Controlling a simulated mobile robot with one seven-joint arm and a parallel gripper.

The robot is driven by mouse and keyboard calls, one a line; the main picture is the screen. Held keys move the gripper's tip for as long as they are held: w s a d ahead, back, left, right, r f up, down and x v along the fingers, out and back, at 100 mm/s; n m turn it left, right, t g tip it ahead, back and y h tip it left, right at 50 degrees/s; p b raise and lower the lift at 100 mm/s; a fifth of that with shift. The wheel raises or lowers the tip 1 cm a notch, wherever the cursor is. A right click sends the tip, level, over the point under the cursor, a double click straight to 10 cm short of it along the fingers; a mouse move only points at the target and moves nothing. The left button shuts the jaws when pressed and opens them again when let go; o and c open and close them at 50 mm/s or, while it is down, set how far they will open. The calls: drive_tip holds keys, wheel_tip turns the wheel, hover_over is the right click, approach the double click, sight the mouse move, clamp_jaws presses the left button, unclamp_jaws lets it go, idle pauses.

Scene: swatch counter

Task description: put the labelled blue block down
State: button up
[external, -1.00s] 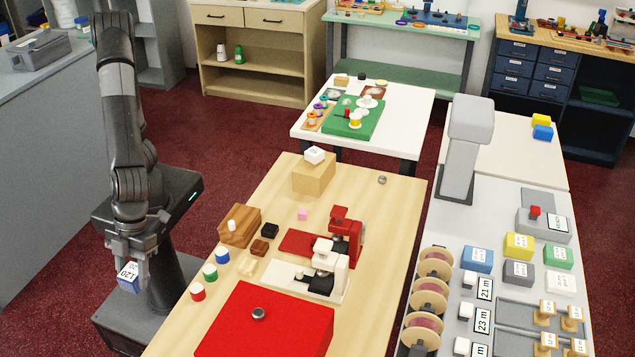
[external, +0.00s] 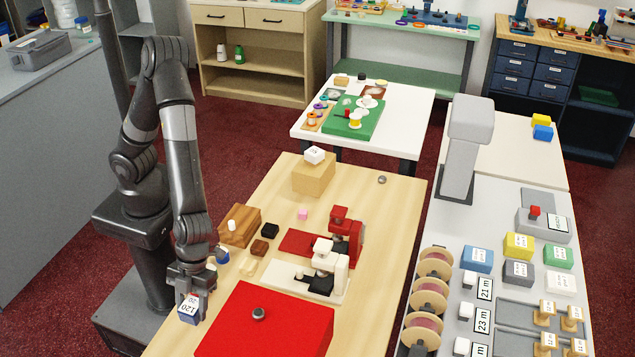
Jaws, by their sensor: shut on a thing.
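My gripper (external: 190,294) is shut on the labelled blue block (external: 188,312), a small blue cube with a white label reading 120. It holds the block at the near left edge of the wooden table (external: 371,285), just left of the large red box (external: 275,327). I cannot tell whether the block touches the table top or hangs above it. The fingers hide the block's upper part.
A blue spool (external: 223,256) stands just beyond my gripper. A wooden block (external: 240,224), a white machine (external: 325,270) and a red machine (external: 343,235) stand farther back. The table's right side is mostly clear.

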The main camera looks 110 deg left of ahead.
sight(197, 317)
drive_tip(key=shift+w+a+f, duration=0.1)
drive_tip(key=shift+w+f, duration=0.2)
drive_tip(key=shift+f, duration=1.9)
drive_tip(key=o, duration=1)
drive_tip(key=shift+f, duration=0.15)
drive_tip(key=v, duration=1.2)
drive_tip(key=shift+r, duration=0.25)
